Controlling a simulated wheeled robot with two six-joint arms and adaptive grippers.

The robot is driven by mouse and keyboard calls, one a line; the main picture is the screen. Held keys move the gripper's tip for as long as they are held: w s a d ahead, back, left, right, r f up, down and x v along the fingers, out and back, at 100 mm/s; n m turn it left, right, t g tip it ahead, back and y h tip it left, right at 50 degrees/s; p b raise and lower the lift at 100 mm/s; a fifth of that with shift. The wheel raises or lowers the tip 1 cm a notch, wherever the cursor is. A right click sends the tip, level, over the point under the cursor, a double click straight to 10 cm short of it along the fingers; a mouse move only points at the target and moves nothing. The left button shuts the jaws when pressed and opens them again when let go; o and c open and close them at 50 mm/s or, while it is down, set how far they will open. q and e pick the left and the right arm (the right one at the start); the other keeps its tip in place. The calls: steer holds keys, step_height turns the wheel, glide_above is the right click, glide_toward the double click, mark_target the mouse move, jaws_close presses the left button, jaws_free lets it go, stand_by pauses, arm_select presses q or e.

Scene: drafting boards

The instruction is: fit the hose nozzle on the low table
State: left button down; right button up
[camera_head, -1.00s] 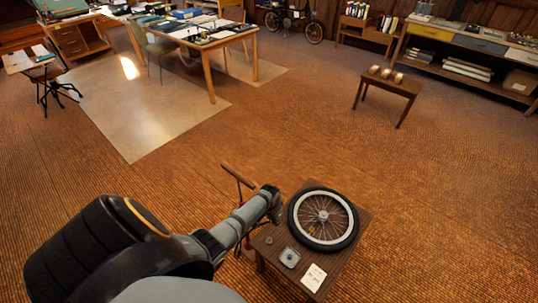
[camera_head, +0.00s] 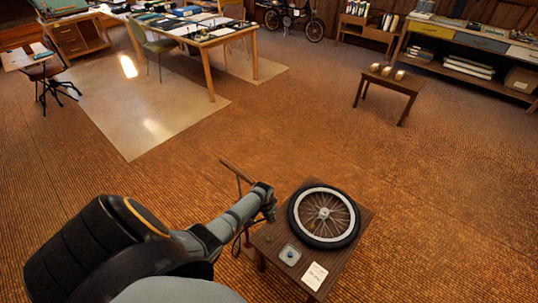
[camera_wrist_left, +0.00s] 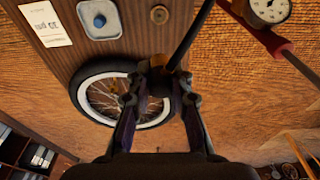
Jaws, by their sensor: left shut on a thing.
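My left gripper (camera_head: 270,209) is beside the left edge of the low table (camera_head: 337,268). In the left wrist view the gripper (camera_wrist_left: 162,80) is shut on the hose nozzle (camera_wrist_left: 158,76), a dark piece with a brass-coloured part. Its black hose (camera_wrist_left: 190,38) runs up out of the picture. The bicycle wheel (camera_head: 345,238), with a black tyre and a white band, lies flat on the table; in the wrist view the wheel (camera_wrist_left: 84,92) is partly hidden behind the nozzle and fingers. I cannot tell whether they touch. My right gripper is out of view.
A tray with a blue knob (camera_head: 290,254), a printed card (camera_head: 314,276) and a small round brass piece (camera_head: 268,238) lie on the table. A pump with a wooden handle (camera_head: 236,170) stands to the left; its gauge (camera_wrist_left: 268,9) shows in the wrist view. Open floor lies beyond.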

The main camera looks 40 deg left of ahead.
arm_select(q)
steer(key=b, duration=0.8)
glide_above(270, 236)
steer(key=f, duration=1)
steer(key=shift+s, duration=0.4)
steer(key=shift+f+b, duration=1.75)
steer(key=shift+f, duration=0.15)
steer(key=shift+f+b, duration=1.1)
steer(key=shift+f, duration=0.15)
steer(key=c, duration=1.6)
jaws_free()
steer(key=shift+c, duration=0.2)
steer(key=o, duration=0.5)
step_height(270, 236, up, 12)
steer(key=s, duration=0.1)
steer(key=shift+s, duration=0.4)
